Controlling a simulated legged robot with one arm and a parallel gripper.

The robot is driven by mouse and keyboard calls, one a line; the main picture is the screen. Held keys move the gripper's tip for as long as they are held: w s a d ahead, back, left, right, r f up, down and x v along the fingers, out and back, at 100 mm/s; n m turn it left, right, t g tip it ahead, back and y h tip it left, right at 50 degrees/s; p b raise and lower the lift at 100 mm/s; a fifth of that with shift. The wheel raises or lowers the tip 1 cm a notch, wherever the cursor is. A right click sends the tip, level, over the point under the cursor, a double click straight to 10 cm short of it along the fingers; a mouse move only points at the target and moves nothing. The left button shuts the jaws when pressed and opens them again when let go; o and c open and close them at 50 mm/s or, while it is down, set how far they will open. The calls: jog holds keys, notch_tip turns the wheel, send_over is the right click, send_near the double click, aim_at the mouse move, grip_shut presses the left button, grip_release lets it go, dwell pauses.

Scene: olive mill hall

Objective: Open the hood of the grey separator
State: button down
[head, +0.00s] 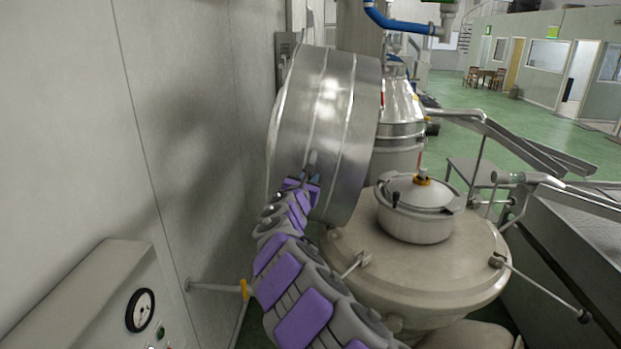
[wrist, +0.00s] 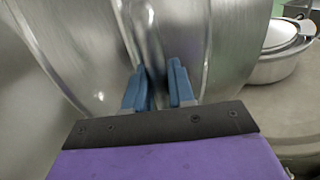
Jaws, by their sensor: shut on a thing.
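The hood (head: 325,100) of the grey separator is a large shiny metal drum with raised bands. It stands swung up and tipped on its side at the left of the separator's round base (head: 440,265), clear of the base's top. My gripper (head: 309,178) is at the hood's outer wall. In the wrist view my gripper's blue fingers (wrist: 158,88) are shut on a narrow grey handle (wrist: 153,68) on the hood (wrist: 85,45). A lidded metal bowl (head: 415,212) sits uncovered on the base; it also shows in the wrist view (wrist: 283,62).
A pale wall (head: 190,130) runs close along the left. A grey box with a gauge (head: 100,300) is at the lower left. Thin rods (head: 545,288) stick out from the base. Another separator (head: 400,120) stands behind. Metal railings and a trough (head: 575,230) are at the right.

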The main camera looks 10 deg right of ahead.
jog(key=shift+d+f, duration=0.1)
jog(key=shift+f, duration=0.15)
jog(key=c, duration=1.1)
grip_release()
jog(key=shift+r, duration=0.2)
jog(key=shift+s, duration=0.1)
jog(key=b+v, duration=0.2)
jog(key=v, duration=1.5)
